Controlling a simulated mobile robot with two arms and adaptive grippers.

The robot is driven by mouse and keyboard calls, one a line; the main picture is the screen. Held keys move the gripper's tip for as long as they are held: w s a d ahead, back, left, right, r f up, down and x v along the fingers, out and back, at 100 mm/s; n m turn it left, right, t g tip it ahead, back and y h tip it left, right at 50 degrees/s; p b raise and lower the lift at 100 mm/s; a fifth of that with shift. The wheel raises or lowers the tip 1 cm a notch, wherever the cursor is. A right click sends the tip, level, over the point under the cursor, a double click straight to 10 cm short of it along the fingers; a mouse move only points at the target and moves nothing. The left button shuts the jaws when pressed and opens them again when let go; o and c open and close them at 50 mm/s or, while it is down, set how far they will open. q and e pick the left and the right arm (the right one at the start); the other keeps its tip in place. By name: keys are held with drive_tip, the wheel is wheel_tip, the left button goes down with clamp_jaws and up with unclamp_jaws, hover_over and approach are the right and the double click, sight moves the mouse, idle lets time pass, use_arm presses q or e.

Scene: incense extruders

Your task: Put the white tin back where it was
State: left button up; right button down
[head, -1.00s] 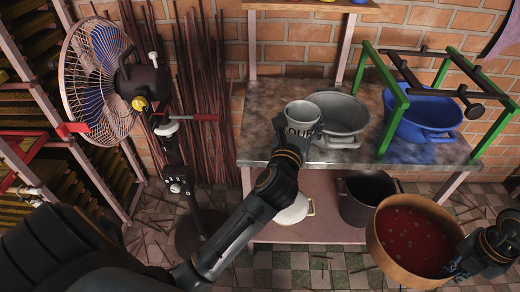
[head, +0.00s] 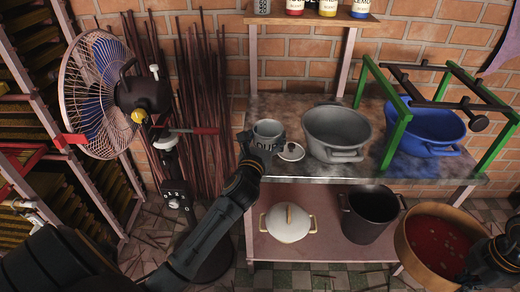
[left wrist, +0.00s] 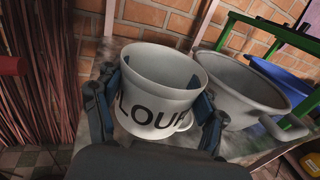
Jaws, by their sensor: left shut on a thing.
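The white tin (head: 268,131) is an open-topped, pale cup-like tin with dark letters, at the left end of the metal-topped table (head: 300,170). My left gripper (head: 260,148) is shut on it. In the left wrist view the tin (left wrist: 160,92) is upright, with a finger on each side and "LOUR" readable. I cannot tell whether its base touches the tabletop. A small pale lid (head: 291,151) with a dark knob lies just right of it. My right gripper (head: 480,268) is at the lower right, by the round wooden-rimmed tub; its fingers are unclear.
A grey pot (head: 337,133) and a blue pot (head: 428,125) under a green frame (head: 398,130) stand right of the tin. An upper shelf (head: 310,17) holds several labelled tins. A fan (head: 95,90) and thin sticks stand at left. A lidded white pot (head: 288,222) is below.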

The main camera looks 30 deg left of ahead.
sight(265, 133)
use_arm(q)
drive_tip(key=shift+w+a+f, duration=0.15)
drive_tip(key=shift+a+f, duration=0.8)
drive_tip(key=shift+f, duration=0.25)
use_arm(e)
drive_tip(key=shift+f, duration=0.35)
use_arm(q)
drive_tip(key=shift+a+f+b, duration=0.15)
drive_tip(key=shift+f+b, duration=0.15)
drive_tip(key=shift+f, duration=0.65)
drive_tip(key=shift+a+f+b, duration=0.15)
drive_tip(key=shift+f+b, duration=0.15)
drive_tip(key=shift+f, duration=0.6)
use_arm(e)
drive_tip(key=shift+f, duration=0.45)
use_arm(q)
drive_tip(key=shift+f, duration=0.1)
drive_tip(key=o, duration=1.3)
drive_tip(key=shift+r, duration=0.2)
use_arm(e)
drive_tip(key=shift+r, duration=0.1)
use_arm(q)
drive_tip(key=v, duration=1.2)
use_arm(e)
drive_tip(key=shift+f, duration=0.25)
use_arm(q)
drive_tip(key=shift+f, duration=0.1)
